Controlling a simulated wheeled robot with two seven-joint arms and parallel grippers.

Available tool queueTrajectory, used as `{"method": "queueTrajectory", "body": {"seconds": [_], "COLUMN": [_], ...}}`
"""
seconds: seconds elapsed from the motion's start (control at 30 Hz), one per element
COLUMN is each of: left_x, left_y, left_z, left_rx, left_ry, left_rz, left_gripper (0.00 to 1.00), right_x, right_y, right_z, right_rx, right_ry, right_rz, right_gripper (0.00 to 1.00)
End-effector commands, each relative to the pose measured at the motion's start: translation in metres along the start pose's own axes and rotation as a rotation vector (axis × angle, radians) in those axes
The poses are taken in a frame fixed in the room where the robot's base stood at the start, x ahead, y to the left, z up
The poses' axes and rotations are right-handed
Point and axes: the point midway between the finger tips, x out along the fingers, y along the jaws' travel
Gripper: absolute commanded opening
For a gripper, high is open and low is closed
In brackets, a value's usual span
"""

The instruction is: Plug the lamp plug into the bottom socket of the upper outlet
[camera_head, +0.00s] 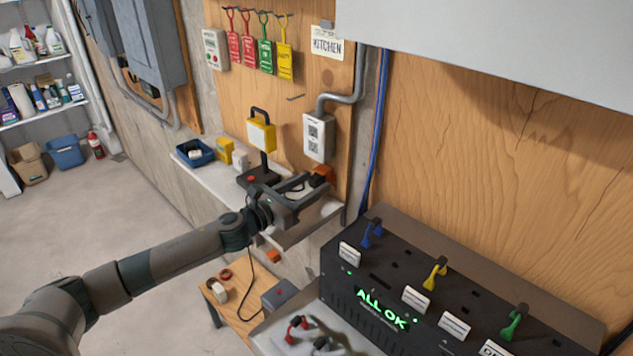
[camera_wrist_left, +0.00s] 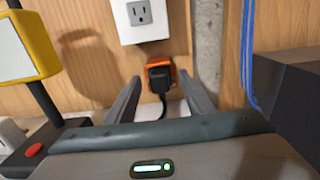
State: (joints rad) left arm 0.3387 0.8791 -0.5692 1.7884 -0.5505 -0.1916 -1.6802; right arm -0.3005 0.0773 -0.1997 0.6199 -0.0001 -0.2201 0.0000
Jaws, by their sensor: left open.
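The white upper outlet (camera_head: 319,138) is mounted on the wooden panel, with two sockets one above the other. In the left wrist view one of its sockets (camera_wrist_left: 140,13) shows at the top edge. The black lamp plug (camera_wrist_left: 160,79) sits against an orange block (camera_wrist_left: 181,76) below the outlet, its cord hanging down. The orange block also shows in the head view (camera_head: 321,174). The yellow lamp (camera_head: 261,135) stands on the ledge to the left. My left gripper (camera_head: 318,184) is open, its fingers on either side of the plug with gaps visible. My right gripper is not in view.
A black box (camera_head: 345,272) with coloured levers and an "ALL OK" display stands at the right. A grey conduit (camera_head: 358,80) and blue cables (camera_head: 377,130) run beside the outlet. A blue bin (camera_head: 195,153) sits on the ledge (camera_head: 215,170). A small wooden table (camera_head: 233,313) is below.

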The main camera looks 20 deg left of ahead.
Motion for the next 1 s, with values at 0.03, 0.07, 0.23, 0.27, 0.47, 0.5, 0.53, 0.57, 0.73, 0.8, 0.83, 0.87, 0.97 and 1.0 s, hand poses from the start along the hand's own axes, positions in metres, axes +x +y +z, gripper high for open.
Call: {"method": "queueTrajectory", "body": {"seconds": [0.03,0.07,0.23,0.27,0.47,0.5,0.53,0.57,0.73,0.8,0.83,0.87,0.97,1.0], "left_x": [0.0000,0.0000,0.0000,0.0000,0.0000,0.0000,0.0000,0.0000,-0.0004,-0.0015,-0.0021,-0.0029,-0.0059,-0.0073], "left_y": [0.0000,0.0000,-0.0001,-0.0001,-0.0001,-0.0001,-0.0001,-0.0001,-0.0001,0.0001,0.0002,0.0002,0.0004,0.0003], "left_z": [0.0002,0.0004,0.0000,0.0000,0.0000,0.0000,0.0000,0.0000,0.0001,-0.0001,-0.0002,-0.0004,-0.0007,-0.0008], "left_rx": [0.000,0.001,0.000,0.000,0.000,0.000,0.000,0.000,0.000,0.000,0.000,0.000,0.000,0.000], "left_ry": [0.000,0.000,0.000,0.000,0.000,0.000,0.000,0.000,0.000,0.000,0.000,0.000,0.001,0.001], "left_rz": [0.000,0.000,0.000,0.000,0.000,0.000,0.000,0.000,0.000,0.000,0.000,0.000,0.001,0.000], "left_gripper": [0.48,0.48,0.48,0.48,0.25,0.15,0.08,0.01,0.00,0.00,0.00,0.00,0.00,0.00], "right_x": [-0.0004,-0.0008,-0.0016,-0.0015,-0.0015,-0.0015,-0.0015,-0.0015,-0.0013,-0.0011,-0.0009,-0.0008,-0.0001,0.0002], "right_y": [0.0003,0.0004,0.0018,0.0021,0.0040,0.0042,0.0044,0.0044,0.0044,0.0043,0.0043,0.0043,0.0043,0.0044], "right_z": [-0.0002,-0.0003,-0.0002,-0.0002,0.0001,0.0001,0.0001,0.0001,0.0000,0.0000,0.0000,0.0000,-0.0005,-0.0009], "right_rx": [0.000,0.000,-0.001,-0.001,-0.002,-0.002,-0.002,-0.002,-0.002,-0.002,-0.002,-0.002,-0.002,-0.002], "right_ry": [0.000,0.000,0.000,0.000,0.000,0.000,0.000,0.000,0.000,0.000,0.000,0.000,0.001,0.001], "right_rz": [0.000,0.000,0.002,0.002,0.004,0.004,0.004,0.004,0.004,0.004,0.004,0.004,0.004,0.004], "right_gripper": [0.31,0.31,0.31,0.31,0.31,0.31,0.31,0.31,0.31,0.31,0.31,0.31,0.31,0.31]}}
